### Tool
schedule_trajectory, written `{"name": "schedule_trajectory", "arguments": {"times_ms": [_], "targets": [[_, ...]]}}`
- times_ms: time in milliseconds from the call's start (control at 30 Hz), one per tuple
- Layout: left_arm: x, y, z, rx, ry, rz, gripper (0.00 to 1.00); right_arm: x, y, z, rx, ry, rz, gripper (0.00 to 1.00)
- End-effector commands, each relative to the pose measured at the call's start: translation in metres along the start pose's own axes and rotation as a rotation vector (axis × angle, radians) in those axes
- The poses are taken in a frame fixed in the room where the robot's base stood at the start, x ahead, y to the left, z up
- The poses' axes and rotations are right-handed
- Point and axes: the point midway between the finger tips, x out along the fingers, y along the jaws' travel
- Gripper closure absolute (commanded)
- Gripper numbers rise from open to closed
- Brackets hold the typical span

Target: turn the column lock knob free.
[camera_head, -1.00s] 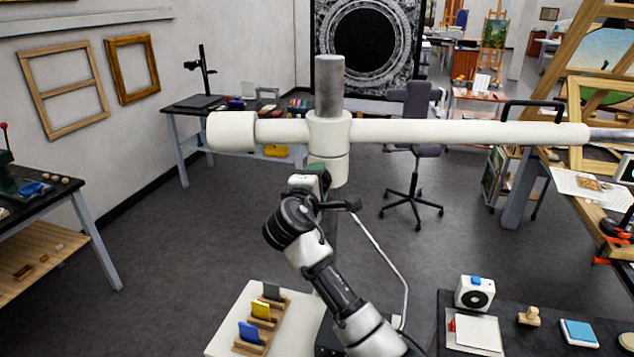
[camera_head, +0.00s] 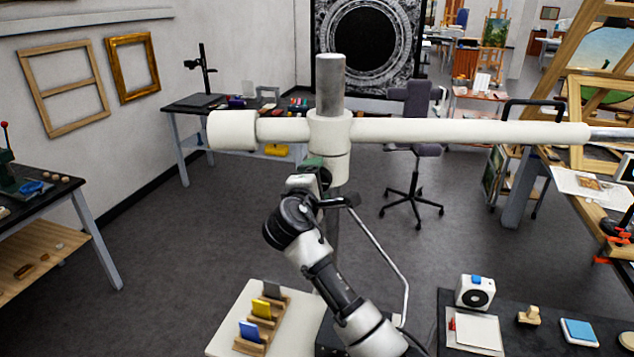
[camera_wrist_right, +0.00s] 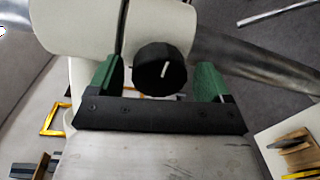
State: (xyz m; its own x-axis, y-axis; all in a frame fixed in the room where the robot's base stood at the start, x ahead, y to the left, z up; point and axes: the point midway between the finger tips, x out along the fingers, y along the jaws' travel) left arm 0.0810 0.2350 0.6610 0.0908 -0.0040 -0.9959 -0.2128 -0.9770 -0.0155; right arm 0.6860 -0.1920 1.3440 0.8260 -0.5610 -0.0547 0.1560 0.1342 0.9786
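A silver column (camera_head: 330,85) rises through a white collar (camera_head: 329,135) that carries a long white crossbar (camera_head: 450,132). In the right wrist view the round black lock knob (camera_wrist_right: 161,68), with a short white mark tilted slightly from upright, sits against the white body. My right gripper (camera_wrist_right: 158,75) has its two green fingers apart, one on each side of the knob, with a visible gap on both sides. In the head view my right gripper (camera_head: 313,164) is just below the collar; the knob is hidden there. My left gripper is not in view.
A pale board with a wooden rack (camera_head: 262,318) of coloured cards is below left of my arm. A dark table at bottom right holds a white box (camera_head: 474,292), a wooden stamp (camera_head: 529,316) and a blue pad (camera_head: 579,331). An office chair (camera_head: 412,175) stands behind.

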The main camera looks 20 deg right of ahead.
Motion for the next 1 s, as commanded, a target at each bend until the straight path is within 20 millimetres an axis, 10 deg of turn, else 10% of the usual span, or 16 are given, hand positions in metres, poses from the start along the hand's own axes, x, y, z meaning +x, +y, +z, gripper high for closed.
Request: {"name": "schedule_trajectory", "arguments": {"times_ms": [267,1000], "targets": [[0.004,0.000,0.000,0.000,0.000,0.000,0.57,-0.006,-0.001,-0.001,0.003,0.002,0.003,0.20],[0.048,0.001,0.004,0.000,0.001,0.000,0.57,-0.108,0.000,0.000,0.000,0.000,0.000,0.20]]}}
